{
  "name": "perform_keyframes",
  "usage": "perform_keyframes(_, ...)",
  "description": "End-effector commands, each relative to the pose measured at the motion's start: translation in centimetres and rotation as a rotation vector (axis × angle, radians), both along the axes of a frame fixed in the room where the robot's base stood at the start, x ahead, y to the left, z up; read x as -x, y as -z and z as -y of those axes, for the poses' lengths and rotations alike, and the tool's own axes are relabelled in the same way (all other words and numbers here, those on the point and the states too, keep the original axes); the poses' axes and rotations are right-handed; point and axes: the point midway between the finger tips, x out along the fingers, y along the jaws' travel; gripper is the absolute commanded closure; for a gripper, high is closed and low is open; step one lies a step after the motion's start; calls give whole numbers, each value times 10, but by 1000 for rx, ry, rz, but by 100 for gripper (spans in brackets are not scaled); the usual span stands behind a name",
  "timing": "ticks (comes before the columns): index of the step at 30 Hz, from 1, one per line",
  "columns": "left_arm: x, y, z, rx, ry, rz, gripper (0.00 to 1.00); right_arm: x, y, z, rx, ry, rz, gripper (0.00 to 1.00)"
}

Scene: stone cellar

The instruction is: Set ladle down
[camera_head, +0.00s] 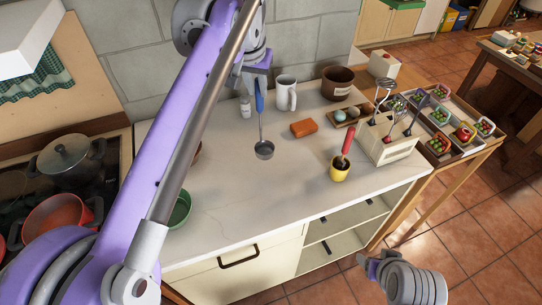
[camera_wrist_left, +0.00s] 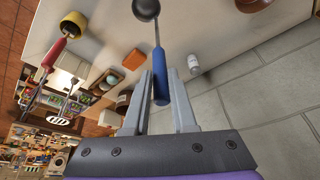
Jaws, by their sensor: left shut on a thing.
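The ladle has a blue handle and a grey metal bowl (camera_head: 263,150). My left gripper (camera_head: 254,84) is shut on the blue handle, and the ladle hangs bowl-down over the pale worktop (camera_head: 235,200). I cannot tell whether the bowl touches the worktop. In the left wrist view the handle (camera_wrist_left: 160,88) sits between the fingers, with the bowl (camera_wrist_left: 146,9) at the top edge. My right gripper (camera_head: 372,266) is at the lower right, in front of the cabinet; its fingers are too unclear to judge.
A white mug (camera_head: 286,93), an orange block (camera_head: 303,128) and a brown pot (camera_head: 337,83) stand near the ladle. A yellow cup (camera_head: 340,169) and utensil holder (camera_head: 388,143) stand right. A green bowl (camera_head: 181,208) is left. The worktop's front middle is clear.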

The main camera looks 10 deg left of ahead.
Motion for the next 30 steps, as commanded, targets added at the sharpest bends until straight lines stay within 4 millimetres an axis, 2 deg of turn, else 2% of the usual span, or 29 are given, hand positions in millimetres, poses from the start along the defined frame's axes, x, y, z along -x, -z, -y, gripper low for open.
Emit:
perform_keyframes(3, 1, 27, 0, 0, -1, -2, 100, 3, 6, 0, 0, 0, -6, 35)
perform_keyframes(6, 1, 43, 0, 0, -1, -2, 100, 4, 8, 0, 0, 0, -8, 35)
perform_keyframes(11, 0, 57, 0, 0, 0, -1, 100, 5, 10, 0, 0, 0, -9, 35)
perform_keyframes(16, 0, 81, 0, 0, 0, -1, 100, 6, 12, 0, 0, 0, -11, 35)
perform_keyframes(19, 0, 89, 0, 0, 0, -1, 100, 6, 13, 0, 0, 0, -12, 35)
perform_keyframes(30, 0, 93, 0, 0, 0, -1, 100, 7, 15, 0, 0, 0, -13, 35)
